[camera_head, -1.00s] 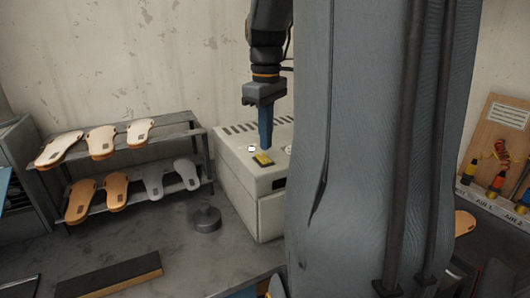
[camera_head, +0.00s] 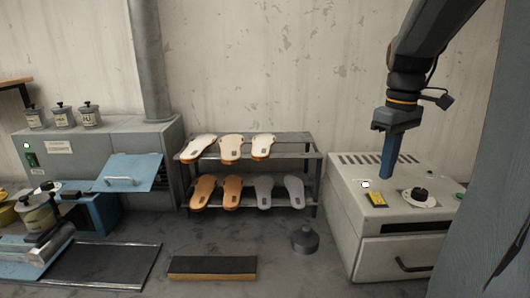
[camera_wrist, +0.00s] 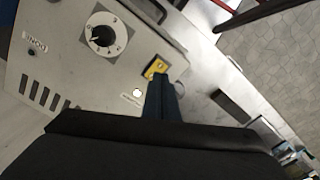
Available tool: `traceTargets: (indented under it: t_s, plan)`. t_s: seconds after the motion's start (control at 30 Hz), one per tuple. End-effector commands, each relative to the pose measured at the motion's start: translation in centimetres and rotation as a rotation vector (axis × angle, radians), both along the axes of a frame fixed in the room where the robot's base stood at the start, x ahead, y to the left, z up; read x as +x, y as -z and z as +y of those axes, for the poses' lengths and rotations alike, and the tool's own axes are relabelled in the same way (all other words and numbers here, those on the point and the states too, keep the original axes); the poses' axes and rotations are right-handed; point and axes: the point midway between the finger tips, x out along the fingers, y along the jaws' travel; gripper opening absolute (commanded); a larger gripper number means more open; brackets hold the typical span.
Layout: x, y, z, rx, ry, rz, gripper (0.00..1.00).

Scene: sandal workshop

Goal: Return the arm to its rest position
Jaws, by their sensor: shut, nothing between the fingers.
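My gripper (camera_head: 388,165) hangs from my dark arm at the right of the head view, pointing down. Its blue fingers are shut with nothing between them. They are above the white machine (camera_head: 350,232), near its yellow switch plate (camera_head: 376,198) and round dial (camera_head: 419,197). In the wrist view my gripper (camera_wrist: 162,88) shows end-on over the same machine, with the dial (camera_wrist: 103,36) and yellow plate (camera_wrist: 155,67) just beyond the fingertips. I cannot tell the exact gap to the machine top.
A two-level rack (camera_head: 291,155) with several sandals stands left of the machine. A dark round weight (camera_head: 305,238) and a dark block (camera_head: 212,268) lie on the bench. A cabinet with a blue flap (camera_head: 130,172) is at the left. Bare bench (camera_head: 270,235) lies between.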

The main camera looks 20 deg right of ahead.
Motion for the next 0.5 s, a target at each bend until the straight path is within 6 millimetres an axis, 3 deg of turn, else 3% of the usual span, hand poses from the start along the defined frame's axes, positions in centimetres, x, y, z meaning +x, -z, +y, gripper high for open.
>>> traceTargets:
  t_s: [0.17, 0.33, 0.5]
  plan:
    - [0.7, 1.9, 2.7, -0.009, 0.020, -0.016, 0.00]
    - [1.6, 6.9, 10.2, -0.023, 0.093, -0.078, 0.00]
    - [0.8, 10.9, 16.6, -0.015, 0.171, -0.144, 0.00]
